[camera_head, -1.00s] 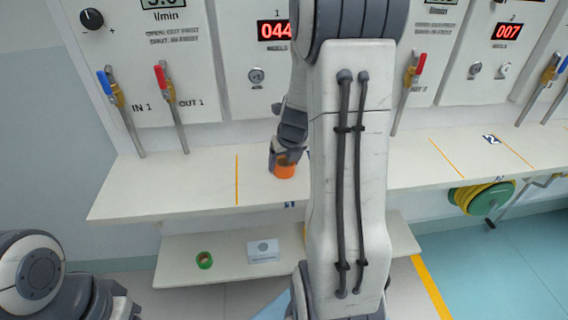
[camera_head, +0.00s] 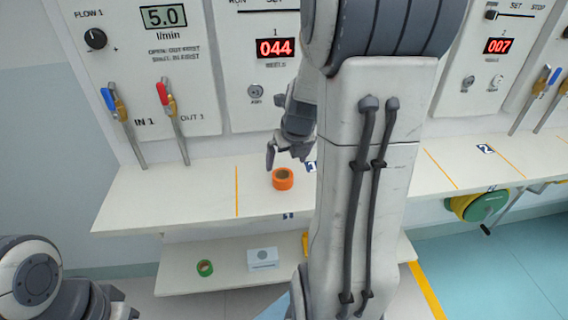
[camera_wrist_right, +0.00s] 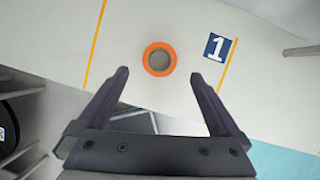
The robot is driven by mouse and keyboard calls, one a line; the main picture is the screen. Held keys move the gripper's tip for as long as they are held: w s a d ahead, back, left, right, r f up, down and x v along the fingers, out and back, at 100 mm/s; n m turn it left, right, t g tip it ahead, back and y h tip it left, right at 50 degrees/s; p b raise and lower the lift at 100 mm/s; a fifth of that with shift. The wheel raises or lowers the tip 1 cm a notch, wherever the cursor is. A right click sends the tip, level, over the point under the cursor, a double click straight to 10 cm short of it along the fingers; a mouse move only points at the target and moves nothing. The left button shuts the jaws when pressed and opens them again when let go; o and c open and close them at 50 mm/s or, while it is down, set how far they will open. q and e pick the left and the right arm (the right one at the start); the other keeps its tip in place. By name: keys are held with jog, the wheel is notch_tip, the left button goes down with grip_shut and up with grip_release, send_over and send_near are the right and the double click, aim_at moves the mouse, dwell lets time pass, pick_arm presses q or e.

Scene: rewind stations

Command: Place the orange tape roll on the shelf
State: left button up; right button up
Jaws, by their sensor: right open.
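The orange tape roll (camera_head: 283,179) lies flat on the white upper shelf (camera_head: 200,190), right of a yellow line. In the right wrist view the roll (camera_wrist_right: 159,59) shows from above, beyond the fingertips and between their lines. My right gripper (camera_head: 288,160) is open and empty, raised above and apart from the roll. Its two fingers also show in the right wrist view (camera_wrist_right: 158,78). My left arm shows at the lower left, but its gripper's jaws cannot be made out.
Valve levers (camera_head: 172,115) stick out from the wall panels. A green and yellow reel (camera_head: 475,206) hangs at the right. The upper shelf left of the roll is clear.

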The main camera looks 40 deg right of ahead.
jog(key=shift+v, duration=1.8)
jog(key=s+a+n+g+y, duration=0.2)
jog(key=s+a+n+y, duration=0.1)
jog(key=a+n, duration=1.95)
jog(key=s+a+n+g, duration=0.1)
jog(key=s+a+n, duration=0.4)
jog(key=n, duration=0.7)
jog(key=s+a+n+g, duration=0.1)
jog(key=s+a+n, duration=0.4)
jog(key=s+n, duration=0.4)
jog(key=f+n, duration=0.1)
jog(key=n, duration=0.2)
jog(key=shift+n+h, duration=0.3)
jog(key=shift+n, duration=0.05)
